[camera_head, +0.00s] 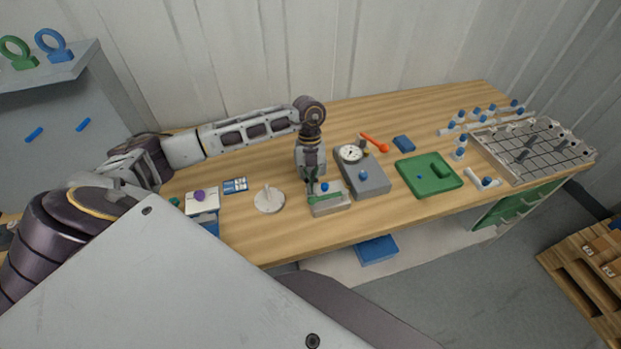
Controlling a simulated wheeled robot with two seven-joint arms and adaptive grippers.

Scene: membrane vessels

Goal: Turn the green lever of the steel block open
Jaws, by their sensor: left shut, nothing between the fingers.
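My left gripper (311,184) points down from above, just over the block's back left corner, close to the lever's left end. It is shut and holds nothing. I cannot tell whether its fingertips touch the lever. My right gripper is not in view.
Right of the block is a grey box (367,181) with a round gauge (350,153). A white round stand (269,200) is to the left. Further right are a green tray (427,185) and a gridded rack (519,166).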

